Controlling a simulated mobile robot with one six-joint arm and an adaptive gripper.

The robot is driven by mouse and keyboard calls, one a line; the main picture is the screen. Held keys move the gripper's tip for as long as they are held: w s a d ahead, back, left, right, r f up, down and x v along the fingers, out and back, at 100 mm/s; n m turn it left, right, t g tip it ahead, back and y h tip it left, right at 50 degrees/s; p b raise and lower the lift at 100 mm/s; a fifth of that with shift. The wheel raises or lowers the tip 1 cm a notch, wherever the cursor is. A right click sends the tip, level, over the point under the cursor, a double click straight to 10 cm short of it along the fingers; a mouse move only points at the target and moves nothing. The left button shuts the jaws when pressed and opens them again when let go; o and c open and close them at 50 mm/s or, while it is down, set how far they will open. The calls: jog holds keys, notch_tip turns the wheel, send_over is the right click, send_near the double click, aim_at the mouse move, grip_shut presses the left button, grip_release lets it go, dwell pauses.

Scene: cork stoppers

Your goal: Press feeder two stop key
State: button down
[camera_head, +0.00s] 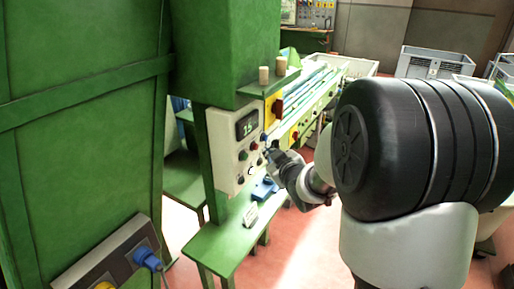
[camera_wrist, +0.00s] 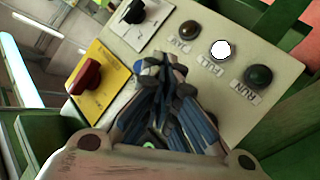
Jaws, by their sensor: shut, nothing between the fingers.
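The pale control panel (camera_head: 226,135) on the green machine has a lit display reading about 75 and several small buttons, including a red button (camera_head: 255,146) and a green one (camera_head: 243,155). I cannot read which key is feeder two's stop key. My gripper (camera_head: 270,153) is at the panel's right edge in the head view; contact cannot be told. In the wrist view my gripper (camera_wrist: 160,66) is shut and empty, its fingers in front of the panel (camera_wrist: 215,85) and hiding part of it. Three round lamps show there: a dark amber one (camera_wrist: 190,31), a lit white one (camera_wrist: 221,49) and a dark green one (camera_wrist: 258,76), labelled RUN.
A red switch on a yellow plate (camera_wrist: 104,72) and a black knob (camera_wrist: 130,11) are beside the fingers in the wrist view. Two corks (camera_head: 264,75) stand on a green ledge above the panel. A green bench (camera_head: 225,240) is below. Grey crates (camera_head: 432,63) stand behind.

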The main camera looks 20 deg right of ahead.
jog(key=s+d, duration=0.2)
jog(key=s, duration=0.1)
jog(key=shift+s+d, duration=0.3)
jog(key=shift+d, duration=0.1)
dwell(0.5)
jog(key=s+a+m+g, duration=0.1)
jog(key=s+a+g, duration=0.2)
jog(key=s, duration=0.7)
jog(key=s+a+m+g, duration=0.2)
jog(key=s+a+g, duration=0.1)
jog(key=s+a, duration=0.5)
jog(key=s+a+r+m+g+y, duration=0.1)
jog(key=s+a+g, duration=0.2)
jog(key=s, duration=1)
jog(key=a, duration=0.3)
jog(key=shift+s+a+g, duration=0.2)
jog(key=shift+s+g, duration=0.15)
jog(key=shift+g, duration=0.05)
